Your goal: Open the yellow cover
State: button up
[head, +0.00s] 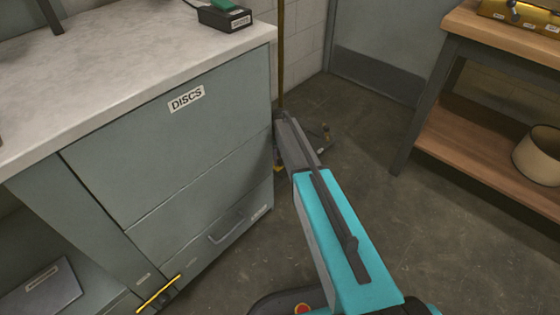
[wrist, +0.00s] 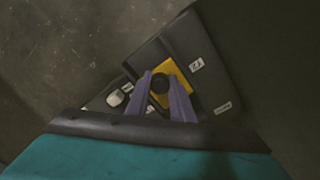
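The yellow cover (wrist: 178,75) shows in the wrist view as a small yellow panel on a dark box-like unit (wrist: 196,50). Part of the yellow panel is hidden behind the fingers. In the head view my arm reaches past the cabinet corner, and its own links hide the gripper and the cover.
A grey cabinet (head: 150,150) marked DISCS stands at left, close beside my arm. A yellow pole (head: 280,60) rises behind its corner. A wooden shelf table (head: 470,150) with a beige pot (head: 540,155) stands at right. Bare floor (head: 420,240) lies between them.

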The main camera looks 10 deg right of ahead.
grip_shut()
jog(key=s+d+p, duration=0.3)
jog(key=s+d, duration=0.1)
jog(key=s, duration=0.2)
jog(key=shift+d, duration=0.2)
jog(key=o, duration=0.8)
grip_release()
jog(key=shift+r, duration=0.1)
